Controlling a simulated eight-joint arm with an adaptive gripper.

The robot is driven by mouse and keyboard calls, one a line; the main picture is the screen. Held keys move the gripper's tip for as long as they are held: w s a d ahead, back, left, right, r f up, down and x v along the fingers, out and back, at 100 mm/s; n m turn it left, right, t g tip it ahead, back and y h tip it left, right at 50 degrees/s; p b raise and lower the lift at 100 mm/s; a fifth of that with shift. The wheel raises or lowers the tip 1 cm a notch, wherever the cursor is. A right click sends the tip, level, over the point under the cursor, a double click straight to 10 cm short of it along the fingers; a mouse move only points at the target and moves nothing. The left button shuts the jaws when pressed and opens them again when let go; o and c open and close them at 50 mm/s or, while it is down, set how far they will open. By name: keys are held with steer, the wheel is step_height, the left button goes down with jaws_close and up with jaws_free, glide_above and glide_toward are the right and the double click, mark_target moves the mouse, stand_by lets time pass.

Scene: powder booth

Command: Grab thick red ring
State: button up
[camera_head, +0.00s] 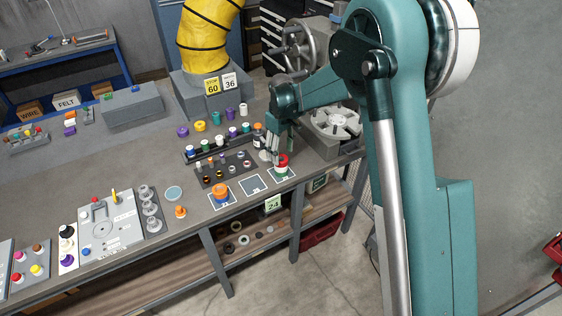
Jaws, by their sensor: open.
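A thick red ring (283,159) is near the front right of the grey bench, on top of a small stack with white and green parts below it. The stack stands on a blue-grey square pad (287,174) with a pale border. My gripper (272,156) points down from my teal arm, just left of the red ring and very close to it. The gripper is open, with nothing seen between its fingers. Whether a finger touches the ring is too small to tell, and the fingers partly cover the area behind the ring.
An orange piece (221,190) stands on another pad to the left, with an empty pad (253,184) between. A dark tray (226,168) of small rings and a rack (218,142) of coloured spools lie behind. A grey machine with a slotted round plate (331,122) stands close right.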

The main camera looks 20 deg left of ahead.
mark_target(281, 158)
steer(key=shift+f, duration=1.9)
steer(key=shift+c, duration=0.6)
steer(key=c, duration=1)
